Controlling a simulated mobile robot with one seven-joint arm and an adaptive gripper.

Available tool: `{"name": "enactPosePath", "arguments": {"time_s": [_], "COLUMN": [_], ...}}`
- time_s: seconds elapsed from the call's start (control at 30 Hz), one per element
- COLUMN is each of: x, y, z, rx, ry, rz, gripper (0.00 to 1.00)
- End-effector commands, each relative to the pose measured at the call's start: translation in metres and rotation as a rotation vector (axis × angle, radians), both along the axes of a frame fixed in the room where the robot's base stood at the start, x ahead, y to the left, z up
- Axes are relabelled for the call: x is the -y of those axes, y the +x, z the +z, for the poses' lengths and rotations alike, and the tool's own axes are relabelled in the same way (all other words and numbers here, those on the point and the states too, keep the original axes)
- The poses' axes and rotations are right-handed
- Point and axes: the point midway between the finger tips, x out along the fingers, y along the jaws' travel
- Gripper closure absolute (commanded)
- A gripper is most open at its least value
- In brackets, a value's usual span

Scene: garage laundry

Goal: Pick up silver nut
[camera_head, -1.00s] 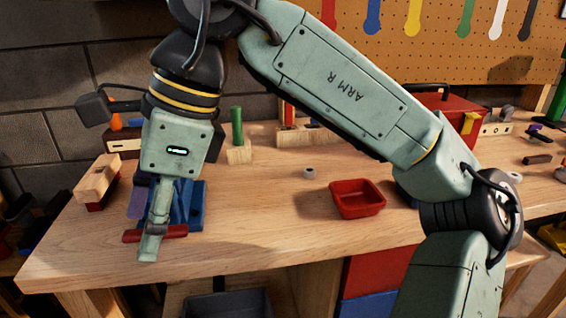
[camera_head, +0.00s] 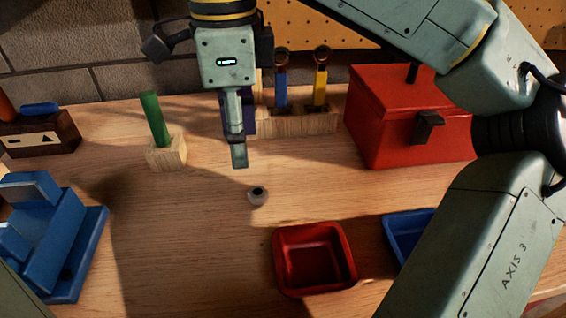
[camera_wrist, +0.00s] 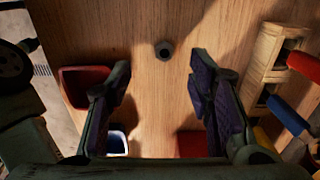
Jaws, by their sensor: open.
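The silver nut (camera_head: 257,196) is a small grey ring on the bare wooden bench, behind and left of the red tray. In the wrist view the nut (camera_wrist: 164,49) lies on the wood beyond the fingertips, near the middle of the gap between them. My gripper (camera_head: 238,158) points down just behind and left of the nut in the head view and appears above the bench, not touching the nut. In the wrist view my gripper (camera_wrist: 160,75) has its two purple-padded fingers spread apart with nothing between them.
A red tray (camera_head: 341,283) and a blue tray (camera_head: 392,243) are at front right. A red toolbox (camera_head: 390,145) stands at back right. A wooden tool rack (camera_head: 312,123) is at the back. A green peg in a wooden block (camera_head: 166,153) and a blue vise (camera_head: 60,235) are left.

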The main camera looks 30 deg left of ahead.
Motion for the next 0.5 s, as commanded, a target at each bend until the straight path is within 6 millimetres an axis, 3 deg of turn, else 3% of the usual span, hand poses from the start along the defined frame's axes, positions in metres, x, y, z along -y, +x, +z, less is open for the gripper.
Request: {"name": "enactPosePath", "arguments": {"time_s": [0.13, 0.5], "x": [0.0, 0.001], "y": [0.0, 0.001], "z": [-0.005, -0.054], "rx": [0.0, -0.001], "ry": [-0.001, 0.001], "rz": [0.001, 0.0], "gripper": [0.53, 0.53]}}
